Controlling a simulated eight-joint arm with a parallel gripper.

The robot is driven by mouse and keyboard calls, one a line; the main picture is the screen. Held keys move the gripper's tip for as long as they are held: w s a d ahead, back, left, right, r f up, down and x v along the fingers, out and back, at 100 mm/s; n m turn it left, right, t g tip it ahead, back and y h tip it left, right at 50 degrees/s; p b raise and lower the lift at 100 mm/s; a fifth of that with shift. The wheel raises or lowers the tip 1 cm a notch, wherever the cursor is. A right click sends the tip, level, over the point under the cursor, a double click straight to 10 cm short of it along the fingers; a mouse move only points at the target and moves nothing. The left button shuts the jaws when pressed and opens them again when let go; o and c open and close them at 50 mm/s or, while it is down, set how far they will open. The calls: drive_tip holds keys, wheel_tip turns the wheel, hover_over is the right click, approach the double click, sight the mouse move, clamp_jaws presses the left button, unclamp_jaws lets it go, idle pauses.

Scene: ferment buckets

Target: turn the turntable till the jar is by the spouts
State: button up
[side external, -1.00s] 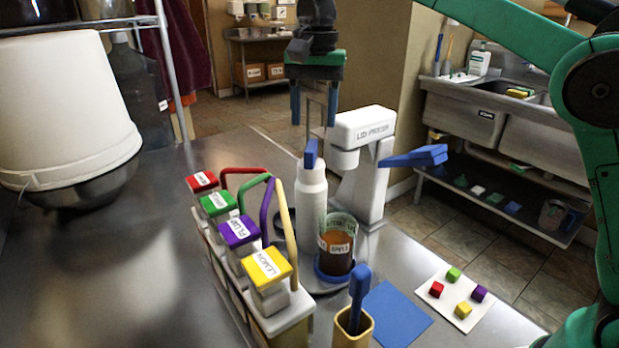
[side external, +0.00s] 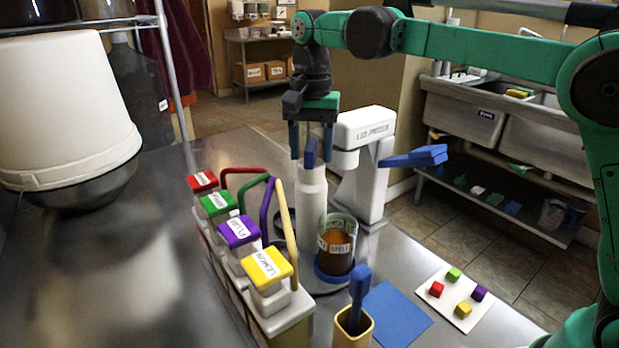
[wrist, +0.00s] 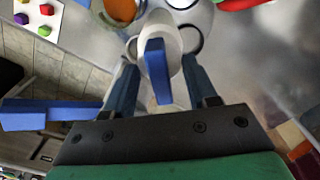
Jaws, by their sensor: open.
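The jar (side external: 337,262), clear glass with brown liquid and a white label, sits in a blue ring on the grey turntable (side external: 322,288). A white bottle-shaped post (side external: 312,200) stands beside it with an upright blue fin (side external: 311,152) on top. The coloured spouts, the nearest one yellow (side external: 286,225), curve from the dispenser row to the left of the post. My gripper (side external: 311,158) is open around the fin. In the wrist view the blue fin (wrist: 157,70) lies between my two fingers (wrist: 158,66), with gaps on both sides.
A white lid press (side external: 362,150) with a blue lever (side external: 415,157) stands behind right. A tan cup with a blue-handled tool (side external: 355,325), a blue mat (side external: 392,315) and a white card with coloured cubes (side external: 440,310) are in front. A large white bucket (side external: 60,110) stands left.

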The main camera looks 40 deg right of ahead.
drive_tip(key=shift+c, duration=0.3)
clamp_jaws()
idle(1.1)
